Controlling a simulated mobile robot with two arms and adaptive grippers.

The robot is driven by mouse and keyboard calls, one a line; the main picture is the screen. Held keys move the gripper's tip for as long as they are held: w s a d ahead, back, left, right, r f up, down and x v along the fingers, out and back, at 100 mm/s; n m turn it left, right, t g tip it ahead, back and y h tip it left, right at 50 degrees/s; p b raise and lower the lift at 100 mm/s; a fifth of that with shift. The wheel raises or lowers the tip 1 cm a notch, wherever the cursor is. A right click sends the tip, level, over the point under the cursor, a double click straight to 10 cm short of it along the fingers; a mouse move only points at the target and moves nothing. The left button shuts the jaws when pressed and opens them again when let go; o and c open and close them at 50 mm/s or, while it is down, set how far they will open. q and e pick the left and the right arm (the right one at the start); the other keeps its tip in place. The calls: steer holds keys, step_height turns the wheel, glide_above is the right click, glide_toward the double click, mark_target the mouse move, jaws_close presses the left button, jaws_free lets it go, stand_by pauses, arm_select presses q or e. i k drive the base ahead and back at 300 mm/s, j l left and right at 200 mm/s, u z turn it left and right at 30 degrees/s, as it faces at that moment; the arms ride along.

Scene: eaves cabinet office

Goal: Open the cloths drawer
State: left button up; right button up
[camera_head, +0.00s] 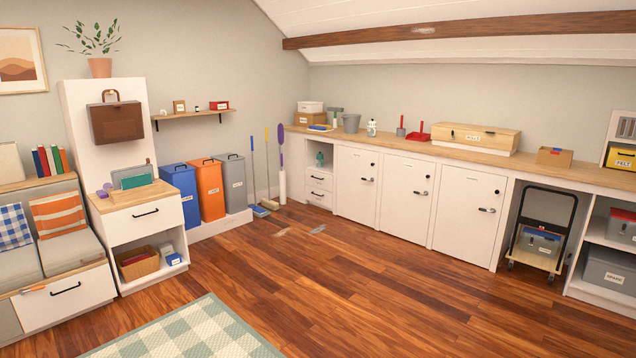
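Several drawers are in view, all shut, and I cannot read which one is for cloths. Two small white drawers sit one above the other at the left end of the long counter, an upper drawer (318,179) and a lower drawer (318,197), with labels too small to read. A white drawer (170,217) with a black handle is at the top of the side cabinet by the sofa. Neither of my grippers is in view.
The wooden floor (330,270) in the middle is mostly clear, with two small flat scraps (318,229) near the counter. A green checked rug (200,335) lies in front. Three bins, including a blue one (181,195), and a broom (255,180) stand at the back left. A cart (540,245) is under the counter.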

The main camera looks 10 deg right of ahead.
mark_target(330, 176)
steer(key=i+z, duration=0.2)
steer(key=i, duration=4.5)
steer(key=i+l+u, duration=0.1)
steer(key=i, duration=1.25)
steer(key=i+l, duration=0.1)
steer(key=i, duration=1.25)
steer(key=i+l, duration=0.15)
steer(key=i, duration=1.2)
